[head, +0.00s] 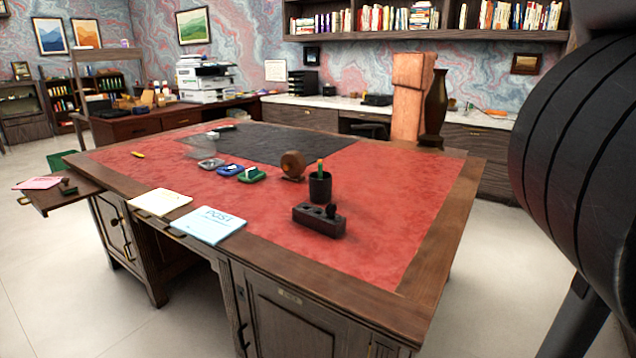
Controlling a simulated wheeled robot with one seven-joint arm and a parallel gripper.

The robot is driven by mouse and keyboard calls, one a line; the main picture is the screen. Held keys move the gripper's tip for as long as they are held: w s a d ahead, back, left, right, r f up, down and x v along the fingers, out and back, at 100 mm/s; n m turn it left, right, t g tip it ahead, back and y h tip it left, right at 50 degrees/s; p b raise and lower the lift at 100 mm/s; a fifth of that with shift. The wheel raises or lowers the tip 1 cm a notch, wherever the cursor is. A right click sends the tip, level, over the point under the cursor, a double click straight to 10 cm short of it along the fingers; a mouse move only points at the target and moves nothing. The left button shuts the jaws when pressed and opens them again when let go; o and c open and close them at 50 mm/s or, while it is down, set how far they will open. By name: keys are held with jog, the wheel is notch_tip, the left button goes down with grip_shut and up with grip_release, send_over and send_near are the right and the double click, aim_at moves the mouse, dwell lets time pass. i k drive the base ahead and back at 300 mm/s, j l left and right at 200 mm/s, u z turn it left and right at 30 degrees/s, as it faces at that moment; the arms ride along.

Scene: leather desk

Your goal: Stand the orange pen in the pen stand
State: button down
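A small yellow-orange pen (138,154) lies flat on the red leather near the desk's left end; at this size I cannot be sure of its exact colour. A round dark cup (320,188), which looks like the pen stand, stands upright on the right half of the desk. A thin green and orange stick (320,168) stands in it. In front of the cup is a dark block (318,221) with a stamp-like knob, possibly another holder. The cup's inside is hidden. My gripper is out of view; only a black part of my arm shows at right.
The leather-topped desk (385,190) also holds a round wooden tape holder (293,165), green (251,175) and blue (230,169) stamp pads, a clear dish (211,163), and papers (208,225) at the front edge. The leather right of the cup is clear.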

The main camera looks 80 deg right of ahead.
aim_at(314, 217)
jog(key=l+z, duration=0.15)
jog(key=z, duration=1.6)
